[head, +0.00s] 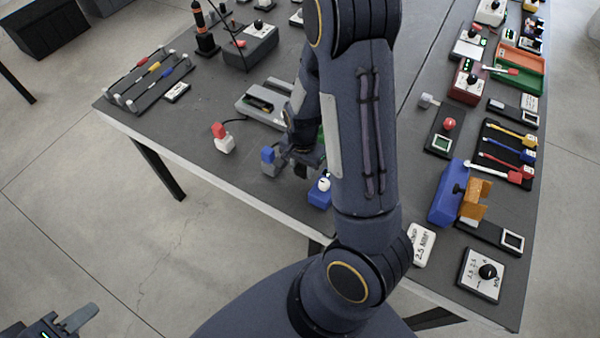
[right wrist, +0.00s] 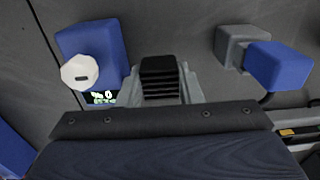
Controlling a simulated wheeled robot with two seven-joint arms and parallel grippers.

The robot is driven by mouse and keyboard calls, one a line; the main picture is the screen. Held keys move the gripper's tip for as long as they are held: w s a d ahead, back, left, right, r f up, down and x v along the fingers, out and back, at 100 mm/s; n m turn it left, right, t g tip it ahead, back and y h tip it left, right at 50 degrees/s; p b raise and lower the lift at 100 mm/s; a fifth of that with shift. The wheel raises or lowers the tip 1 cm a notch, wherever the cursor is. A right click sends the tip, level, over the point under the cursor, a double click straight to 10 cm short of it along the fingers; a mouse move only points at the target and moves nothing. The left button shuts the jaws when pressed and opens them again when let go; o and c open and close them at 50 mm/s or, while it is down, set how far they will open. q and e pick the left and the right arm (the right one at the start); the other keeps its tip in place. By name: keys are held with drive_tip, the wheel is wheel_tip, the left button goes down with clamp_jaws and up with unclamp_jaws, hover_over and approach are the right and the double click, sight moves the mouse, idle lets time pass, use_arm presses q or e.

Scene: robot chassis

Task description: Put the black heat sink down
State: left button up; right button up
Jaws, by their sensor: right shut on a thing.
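The black heat sink (right wrist: 160,77) shows its ridged side in the right wrist view, between the grey fingertips of my right gripper (right wrist: 161,88). The gripper is shut on it. In the head view my right gripper (head: 303,150) is low over the near edge of the table, partly hidden by my arm, and I cannot make out the heat sink clearly there. I cannot tell if the heat sink touches the table. My left gripper (head: 72,322) is at the bottom left corner over the floor, cut off by the frame.
A blue box with a white knob (right wrist: 92,45) stands left of the heat sink in the wrist view. A grey block with a blue end (right wrist: 280,65) stands to its right. A red-and-white block (head: 222,138) is farther left on the table (head: 150,120). Bare surface shows between them.

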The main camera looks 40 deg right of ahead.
sight(300, 174)
drive_tip(key=shift+w+a+f, duration=0.15)
drive_tip(key=shift+a+f, duration=0.05)
drive_tip(key=shift+f, duration=0.15)
wheel_tip(300, 174, down, 3)
drive_tip(key=shift+w+f, duration=0.1)
drive_tip(key=shift+f, duration=0.1)
drive_tip(key=o, duration=1)
drive_tip(key=shift+c, duration=0.2)
